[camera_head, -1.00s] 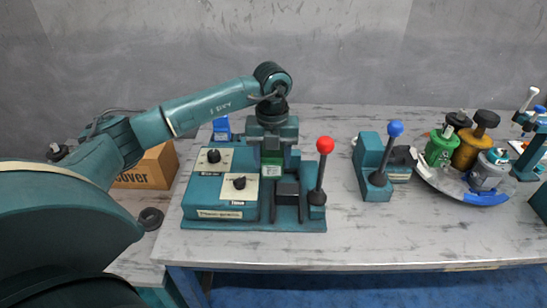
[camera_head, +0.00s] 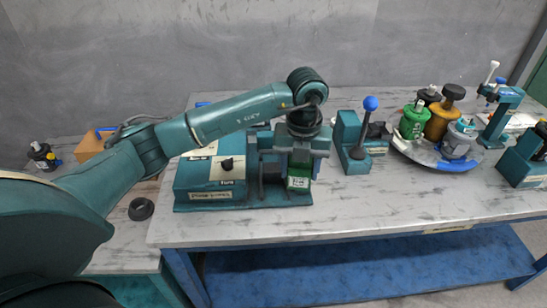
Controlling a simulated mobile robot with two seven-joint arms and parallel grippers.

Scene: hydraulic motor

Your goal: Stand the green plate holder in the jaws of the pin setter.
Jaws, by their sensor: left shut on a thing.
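My left gripper (camera_head: 299,176) comes down over the right side of a teal machine with a dial (camera_head: 213,178). It is shut on the green plate holder (camera_head: 298,183), a small green block with a pale label that shows between its fingers. I cannot tell whether the block touches the machine below. A smaller teal device (camera_head: 348,158) with a blue-knobbed lever and a dark block stands just right of the gripper. The labels are too small to tell which of the two is the pin setter. My right gripper is out of view.
A curved tray (camera_head: 398,148) with green, gold and grey canisters stands to the right. Teal devices (camera_head: 500,115) stand at the far right. A black ring (camera_head: 141,209) and a cardboard box (camera_head: 88,147) are at left. The table's front strip (camera_head: 400,210) is clear.

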